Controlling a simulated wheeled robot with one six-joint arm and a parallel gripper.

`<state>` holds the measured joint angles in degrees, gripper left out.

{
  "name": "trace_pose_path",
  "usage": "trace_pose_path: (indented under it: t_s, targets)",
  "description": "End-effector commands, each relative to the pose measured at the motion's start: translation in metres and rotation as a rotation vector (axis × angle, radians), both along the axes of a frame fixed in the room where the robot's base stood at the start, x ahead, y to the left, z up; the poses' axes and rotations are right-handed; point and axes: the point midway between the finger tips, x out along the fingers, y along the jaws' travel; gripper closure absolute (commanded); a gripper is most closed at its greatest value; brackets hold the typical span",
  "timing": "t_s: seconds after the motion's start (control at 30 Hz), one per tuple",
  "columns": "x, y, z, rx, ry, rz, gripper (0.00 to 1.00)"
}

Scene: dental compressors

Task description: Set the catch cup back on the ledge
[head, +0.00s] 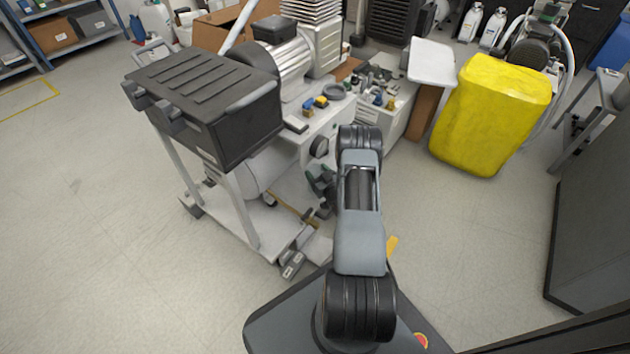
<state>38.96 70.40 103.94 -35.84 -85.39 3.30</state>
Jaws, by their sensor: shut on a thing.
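My arm rises in the middle of the head view and bends over beside the compressor cart. My gripper (321,187) shows only in part, as dark pieces just left of my arm, low beside the cart's right side. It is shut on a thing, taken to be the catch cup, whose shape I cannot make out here. The compressor cart (228,212) has a pale lower deck and a pale upper surface. I cannot tell which edge is the ledge.
A black ribbed box (205,95) overhangs the cart's left side. Small parts and a dark round dish (334,91) lie on top. A yellow covered block (492,112) stands to the right, with a dark cabinet (598,215) beyond. The floor at left is clear.

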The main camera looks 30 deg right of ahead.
Motion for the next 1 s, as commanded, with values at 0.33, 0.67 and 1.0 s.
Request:
trace_pose_path:
  t_s: [0.33,0.67,1.0]
  targets:
    - [0.004,0.001,-0.032,0.0,-0.001,-0.001,0.74]
    - [0.003,0.001,-0.034,0.0,0.0,-0.001,0.38]
    - [0.004,0.001,-0.034,0.0,0.0,-0.001,0.14]
